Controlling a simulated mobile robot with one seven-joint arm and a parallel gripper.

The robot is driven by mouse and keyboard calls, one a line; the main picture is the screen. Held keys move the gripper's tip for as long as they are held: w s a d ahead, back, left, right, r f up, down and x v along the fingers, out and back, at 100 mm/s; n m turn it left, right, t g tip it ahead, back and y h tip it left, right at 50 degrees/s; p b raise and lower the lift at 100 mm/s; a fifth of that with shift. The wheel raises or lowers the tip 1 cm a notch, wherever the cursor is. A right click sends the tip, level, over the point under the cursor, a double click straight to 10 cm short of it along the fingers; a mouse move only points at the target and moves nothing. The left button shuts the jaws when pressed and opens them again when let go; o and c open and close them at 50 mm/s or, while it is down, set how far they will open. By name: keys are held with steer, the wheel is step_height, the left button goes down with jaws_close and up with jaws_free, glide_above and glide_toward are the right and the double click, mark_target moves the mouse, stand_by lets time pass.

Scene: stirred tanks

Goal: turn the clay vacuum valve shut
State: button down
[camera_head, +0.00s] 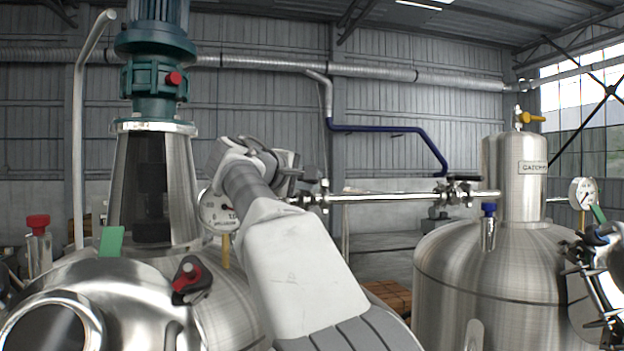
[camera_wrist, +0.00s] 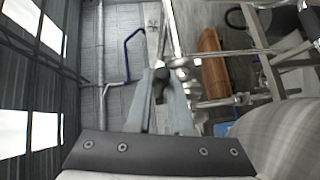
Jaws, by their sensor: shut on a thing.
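In the wrist view my gripper (camera_wrist: 161,78) has its two pale grey fingers on either side of a small dark piece (camera_wrist: 160,88), closed on it. This piece appears to be the handle of the clay vacuum valve; its clay colour is hard to make out in the shade. It sits by a shiny pipe running past the fingertips. In the head view my arm reaches up to the pipe fittings right of the left gauge (camera_head: 215,210). My own wrist hides the fingers and the valve handle there, so the handle's angle cannot be told.
A steel vessel with a green-blue motor (camera_head: 155,45) stands left, with a red-handled valve (camera_head: 190,278) low in front. A horizontal pipe (camera_head: 400,196) runs right to fittings near the catch tank (camera_head: 520,180), which carries a yellow-handled valve (camera_head: 530,118). Another gauge (camera_head: 583,193) stands far right.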

steer(key=c, duration=1.1)
jaws_free()
steer(key=b+v, duration=0.3)
steer(key=v, duration=1.4)
steer(key=shift+s+a, duration=0.15)
